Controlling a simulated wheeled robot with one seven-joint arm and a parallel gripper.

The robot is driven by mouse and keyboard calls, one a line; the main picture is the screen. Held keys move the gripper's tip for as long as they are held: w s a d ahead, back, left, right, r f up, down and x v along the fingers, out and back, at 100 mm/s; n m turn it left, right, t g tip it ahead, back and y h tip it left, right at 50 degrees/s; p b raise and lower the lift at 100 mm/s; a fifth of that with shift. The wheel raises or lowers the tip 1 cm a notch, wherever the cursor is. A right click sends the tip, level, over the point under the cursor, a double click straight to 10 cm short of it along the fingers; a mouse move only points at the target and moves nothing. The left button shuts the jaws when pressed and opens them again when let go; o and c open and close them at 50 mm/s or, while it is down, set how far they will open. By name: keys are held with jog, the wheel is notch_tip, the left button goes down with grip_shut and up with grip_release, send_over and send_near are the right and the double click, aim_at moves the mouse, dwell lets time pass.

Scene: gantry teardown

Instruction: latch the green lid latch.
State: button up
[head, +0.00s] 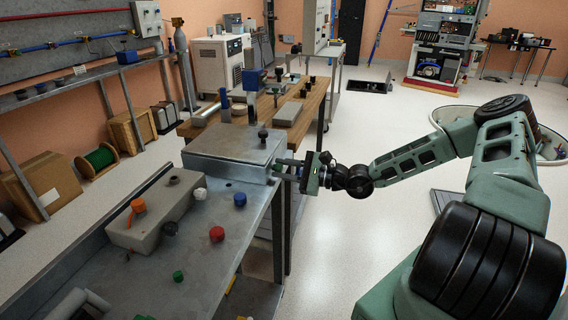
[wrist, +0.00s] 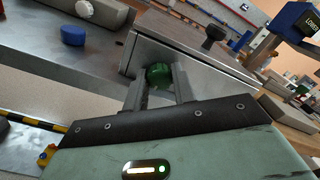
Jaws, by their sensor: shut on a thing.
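The green lid latch (wrist: 158,75) shows in the wrist view as a rounded green part on the side of a grey metal box (wrist: 195,60). My gripper (wrist: 158,82) has one finger on each side of the latch and is shut on it. In the head view the box (head: 228,150) sits on the far end of the grey bench, with its flat lid lying on top. My gripper (head: 287,170) reaches the box's right side from the right. The latch itself is hidden or too small to make out there. I cannot tell the latch's exact angle.
The grey bench (head: 205,265) holds a grey block (head: 155,212) with an orange lever, and loose red (head: 217,234), blue (head: 240,199) and green knobs. A dark knob (head: 263,138) stands on the lid. A wooden bench (head: 312,110) lies behind.

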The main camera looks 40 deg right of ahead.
jog(key=m+p, duration=0.2)
jog(key=p, duration=0.1)
jog(key=m+p, duration=0.2)
jog(key=p, duration=0.1)
jog(key=shift+r, duration=0.3)
jog(key=m+p, duration=0.4)
jog(key=m, duration=0.1)
jog(key=shift+f+m, duration=0.15)
jog(key=shift+m, duration=0.25)
jog(key=m+p, duration=0.3)
jog(key=m, duration=0.3)
jog(key=shift+f, duration=0.15)
jog(key=shift+m, duration=0.4)
jog(key=o, duration=0.7)
